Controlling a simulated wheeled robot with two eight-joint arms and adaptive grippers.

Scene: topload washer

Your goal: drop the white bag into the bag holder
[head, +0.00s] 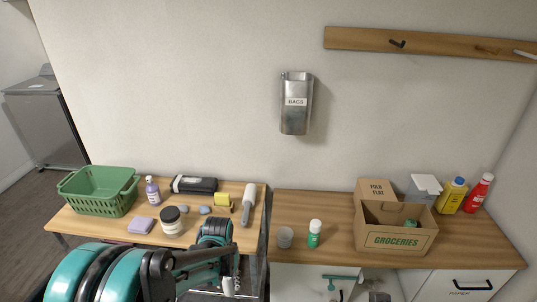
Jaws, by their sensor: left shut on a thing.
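The bag holder (296,103) is a grey metal box labelled BAGS, fixed to the wall above the gap between the two counters. My left arm comes in from the lower left, in front of the wooden table. My left gripper (235,279) is low, by the table's front right corner, well below the holder. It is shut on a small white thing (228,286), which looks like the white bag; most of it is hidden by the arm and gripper. I cannot make out my right gripper.
The table holds a green basket (97,191), a purple bottle (153,190), a lidded jar (172,220) and a white roller (248,204). The right counter holds a green bottle (315,233) and a GROCERIES box (396,240). A wooden rail (440,44) is at upper right. The wall around the holder is clear.

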